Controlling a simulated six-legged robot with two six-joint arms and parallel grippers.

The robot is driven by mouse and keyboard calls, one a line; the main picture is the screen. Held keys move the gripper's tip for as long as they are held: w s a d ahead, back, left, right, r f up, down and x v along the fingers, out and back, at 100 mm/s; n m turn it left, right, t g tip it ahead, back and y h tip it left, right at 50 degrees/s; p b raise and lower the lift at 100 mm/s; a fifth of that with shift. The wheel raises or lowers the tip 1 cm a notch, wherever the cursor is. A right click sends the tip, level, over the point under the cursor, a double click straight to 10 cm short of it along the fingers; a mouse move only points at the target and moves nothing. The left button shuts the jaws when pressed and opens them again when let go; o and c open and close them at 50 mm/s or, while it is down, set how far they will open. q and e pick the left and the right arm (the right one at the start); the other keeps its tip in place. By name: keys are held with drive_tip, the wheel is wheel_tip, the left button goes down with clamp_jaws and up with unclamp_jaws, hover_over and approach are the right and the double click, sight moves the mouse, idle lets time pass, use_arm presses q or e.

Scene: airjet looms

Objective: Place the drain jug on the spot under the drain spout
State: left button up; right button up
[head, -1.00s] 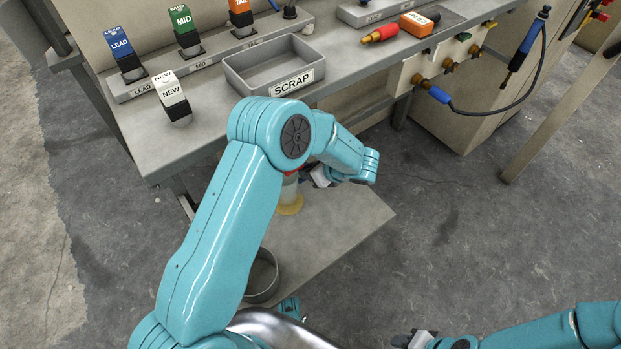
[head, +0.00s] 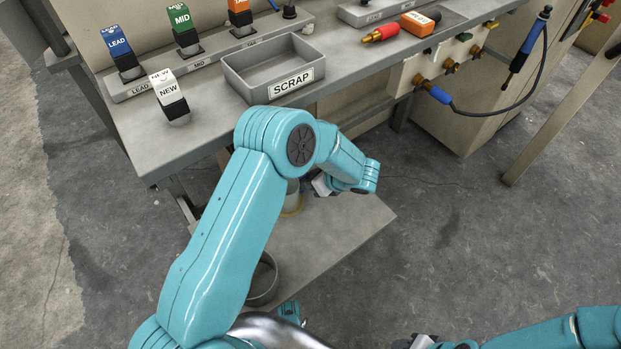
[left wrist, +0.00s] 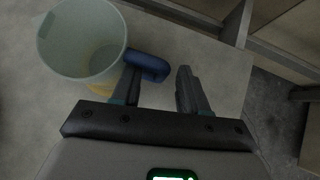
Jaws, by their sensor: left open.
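The drain jug (left wrist: 80,45) is a pale, translucent, open-topped vessel with a blue handle (left wrist: 147,66). In the left wrist view it stands at upper left, with yellow showing at its base. In the head view the jug (head: 292,193) stands on the low platform (head: 335,235), mostly hidden behind my left arm. My left gripper (left wrist: 160,80) is open, with the handle between its fingertips, nearer the left finger. In the head view the left gripper (head: 322,185) is beside the jug. My right gripper (head: 420,341) is cut by the bottom edge. The drain spout is not visible.
A round grey container (head: 263,281) stands on the platform nearer me. The bench (head: 200,135) above carries a SCRAP tray (head: 240,85), a NEW block (head: 170,97) and labelled coloured blocks. Fittings and a hose hang at right.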

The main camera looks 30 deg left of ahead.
use_arm(q)
drive_tip(key=p+v, duration=0.2)
drive_tip(key=v, duration=0.9)
drive_tip(key=shift+d+r+p, duration=0.25)
drive_tip(key=shift+d+p, duration=0.05)
drive_tip(key=shift+p, duration=0.05)
drive_tip(key=shift+d, duration=0.1)
